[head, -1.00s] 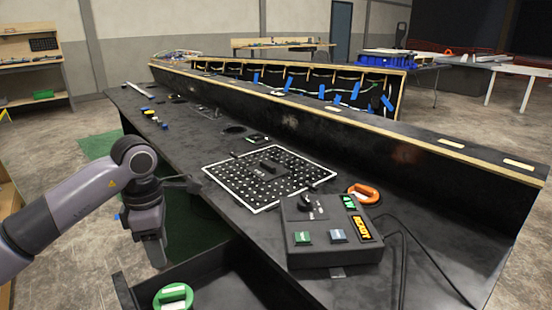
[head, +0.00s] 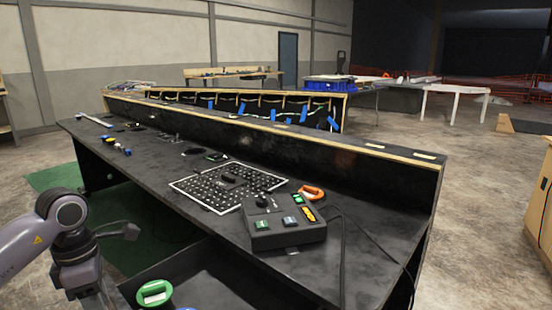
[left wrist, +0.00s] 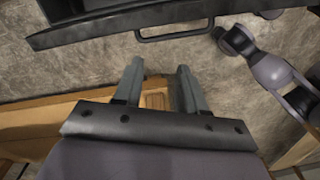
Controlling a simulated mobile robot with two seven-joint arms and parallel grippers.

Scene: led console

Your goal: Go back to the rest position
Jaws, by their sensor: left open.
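My left arm comes in at the lower left of the head view, beside the console desk (head: 140,178). Its wrist points down and the fingers are cut off or hard to make out there. In the left wrist view my left gripper (left wrist: 160,78) is open, with nothing between its two fingers. The concrete floor and a wooden edge show beyond them. My right gripper is not in the head view. The control box (head: 285,226) with lit green and orange displays sits on the desk, apart from my left gripper.
A perforated black plate (head: 215,190) and an orange ring-shaped item (head: 312,192) lie on the desk. An open black drawer holds a green round item (head: 155,293). A black front with a handle (left wrist: 172,36) shows in the left wrist view. Open floor lies at right.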

